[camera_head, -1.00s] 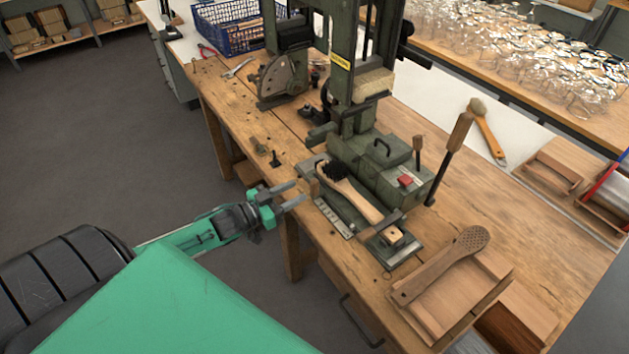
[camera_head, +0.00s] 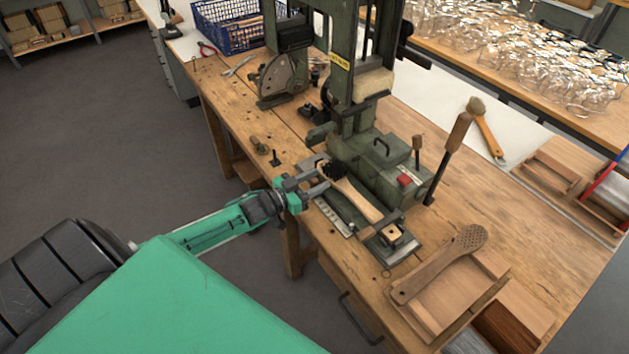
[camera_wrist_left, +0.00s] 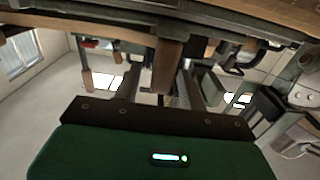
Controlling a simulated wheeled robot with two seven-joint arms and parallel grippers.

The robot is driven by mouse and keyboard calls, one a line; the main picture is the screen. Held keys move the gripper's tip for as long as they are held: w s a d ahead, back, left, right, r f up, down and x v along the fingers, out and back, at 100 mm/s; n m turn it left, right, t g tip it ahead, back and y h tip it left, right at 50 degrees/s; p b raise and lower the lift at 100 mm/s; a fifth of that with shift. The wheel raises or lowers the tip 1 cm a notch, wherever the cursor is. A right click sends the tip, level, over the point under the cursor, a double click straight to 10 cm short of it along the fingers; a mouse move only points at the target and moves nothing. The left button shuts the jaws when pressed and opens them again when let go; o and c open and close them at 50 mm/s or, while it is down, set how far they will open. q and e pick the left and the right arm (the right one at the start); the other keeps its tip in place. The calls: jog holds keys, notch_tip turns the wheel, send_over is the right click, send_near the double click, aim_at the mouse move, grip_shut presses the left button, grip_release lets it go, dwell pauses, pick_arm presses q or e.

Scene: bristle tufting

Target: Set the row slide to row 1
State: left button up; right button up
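The green tufting machine (camera_head: 395,170) stands on the wooden bench. The row slide with its pale scale strip (camera_head: 334,217) lies along the machine's front base. A brush (camera_head: 352,194) with a black tuft at its left end lies over the slide, its wooden handle toward the right. My left gripper (camera_head: 320,179) is at the slide's left end, beside the tuft. In the left wrist view a brown wooden grip (camera_wrist_left: 167,65) shows between the two spread fingers, with a gap on the left side; I cannot tell contact on the right. The scale reading is too small to read.
A bare wooden brush body (camera_head: 440,265) lies across a wooden tray (camera_head: 490,262) at the front right. An upright lever with a wooden handle (camera_head: 458,132) rises at the machine's right. A blue crate (camera_head: 228,27) stands at the back. Small metal parts lie left of the machine.

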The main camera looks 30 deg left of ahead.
pick_arm(q)
grip_shut()
jog(key=shift+w+a, duration=0.15)
jog(key=shift+a, duration=0.3)
jog(key=a, duration=0.1)
jog(key=w+a+b, duration=0.1)
jog(key=a, duration=0.1)
jog(key=shift+w+a+f, duration=0.1)
jog(key=shift+w+a, duration=0.15)
jog(key=shift+a, duration=0.1)
pick_arm(e)
jog(key=shift+w+a+f, duration=0.45)
jog(key=shift+w, duration=0.3)
pick_arm(q)
jog(key=shift+o, duration=0.2)
grip_release()
pick_arm(e)
jog(key=shift+s+d, duration=0.15)
jog(key=shift+s, duration=0.1)
pick_arm(q)
jog(key=shift+s, duration=0.15)
pick_arm(e)
jog(key=shift+d, duration=0.15)
